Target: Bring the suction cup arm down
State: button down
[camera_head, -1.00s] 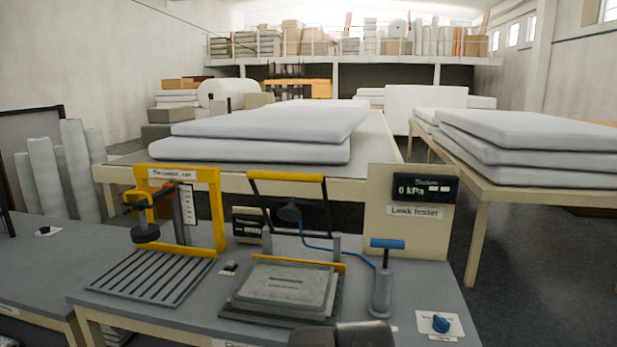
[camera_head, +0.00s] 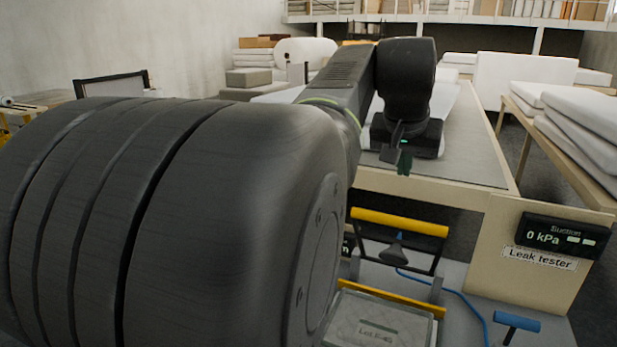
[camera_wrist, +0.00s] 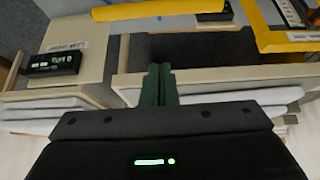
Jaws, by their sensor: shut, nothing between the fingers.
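The suction cup arm stands raised above the leak tester, a dark frame with a yellow handle bar (camera_head: 398,222). Its dark cup (camera_head: 397,250) hangs under the bar, with a blue hose running from it. Below and in front is a clear-lidded tray (camera_head: 380,322) with a lot label, partly hidden by my arm. My gripper (camera_head: 403,160) is shut and empty, higher than the handle bar and apart from it. In the wrist view my dark green fingers (camera_wrist: 158,85) are together, and a yellow bar (camera_wrist: 165,9) shows beyond their tips.
My arm link covers the left half of the head view. The leak tester panel (camera_head: 535,250), reading 0 kPa, stands right of the suction arm. A blue-handled pump (camera_head: 517,322) is at lower right. A yellow frame (camera_wrist: 285,40) shows at right in the wrist view.

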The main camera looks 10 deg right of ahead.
jog(key=shift+w+r, duration=0.3)
jog(key=shift+r, duration=0.35)
jog(key=f, duration=0.3)
jog(key=w+d+f+p, duration=0.1)
jog(key=f, duration=0.3)
jog(key=w+f+p, duration=0.1)
jog(key=f, duration=0.2)
jog(key=shift+w+d+f, duration=0.2)
jog(key=shift+d+f, duration=0.05)
jog(key=shift+f, duration=0.45)
jog(key=shift+s+a, duration=0.1)
jog(key=shift+f, duration=0.2)
